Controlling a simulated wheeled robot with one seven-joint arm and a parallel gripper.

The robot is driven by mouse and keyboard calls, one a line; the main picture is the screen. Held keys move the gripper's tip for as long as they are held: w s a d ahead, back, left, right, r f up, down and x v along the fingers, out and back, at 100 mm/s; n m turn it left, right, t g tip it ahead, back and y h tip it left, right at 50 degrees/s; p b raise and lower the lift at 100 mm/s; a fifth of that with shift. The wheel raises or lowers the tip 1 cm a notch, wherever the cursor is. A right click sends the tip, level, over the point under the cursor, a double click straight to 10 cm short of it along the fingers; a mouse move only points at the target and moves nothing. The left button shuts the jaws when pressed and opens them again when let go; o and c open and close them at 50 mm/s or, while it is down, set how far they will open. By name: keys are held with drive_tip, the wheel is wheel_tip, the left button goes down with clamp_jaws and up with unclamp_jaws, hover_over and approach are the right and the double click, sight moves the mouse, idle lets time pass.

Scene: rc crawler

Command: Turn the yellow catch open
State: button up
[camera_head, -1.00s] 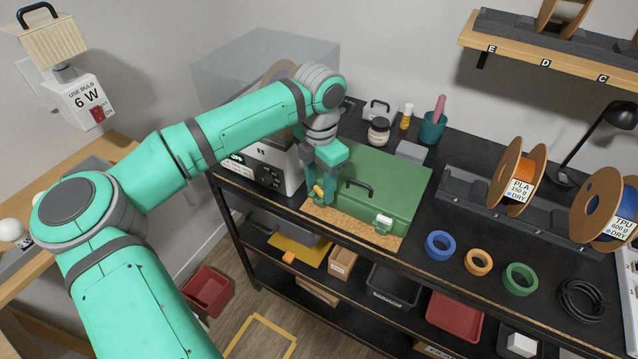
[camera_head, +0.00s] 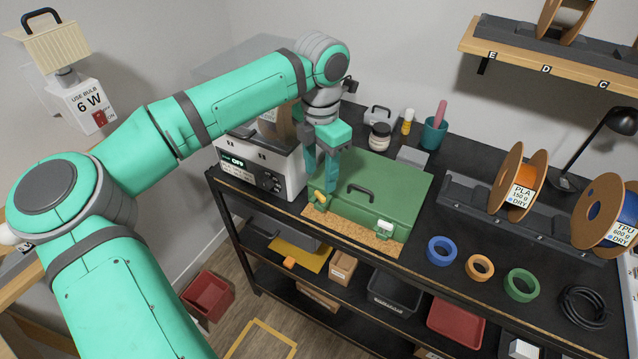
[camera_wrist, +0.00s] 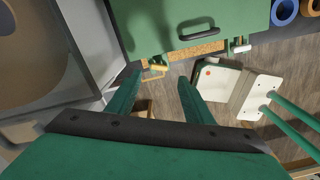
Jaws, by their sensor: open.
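The green case (camera_head: 395,190) lies on a cork mat on the bench top. Its dark handle (camera_head: 360,190) faces up, and the handle also shows in the wrist view (camera_wrist: 199,34). The yellow catch (camera_head: 318,197) is at the left of the case's front edge; in the wrist view the catch (camera_wrist: 157,67) shows between my fingertips. A white catch (camera_head: 385,224) is at the right of the same edge. My gripper (camera_head: 320,185) is open, its fingers pointing down at the yellow catch. I cannot tell whether a finger touches it or exactly how it is turned.
A white box with a display (camera_head: 265,170) stands close left of my gripper. Jars and a teal cup (camera_head: 433,133) stand behind the case. Tape rings (camera_head: 441,250) and filament spools (camera_head: 518,185) are to the right. The bench's front edge is just before the cork mat (camera_head: 350,231).

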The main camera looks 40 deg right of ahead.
wheel_tip(320, 180, up, 5)
drive_tip(key=shift+s+f, duration=0.1)
drive_tip(key=shift+f, duration=0.1)
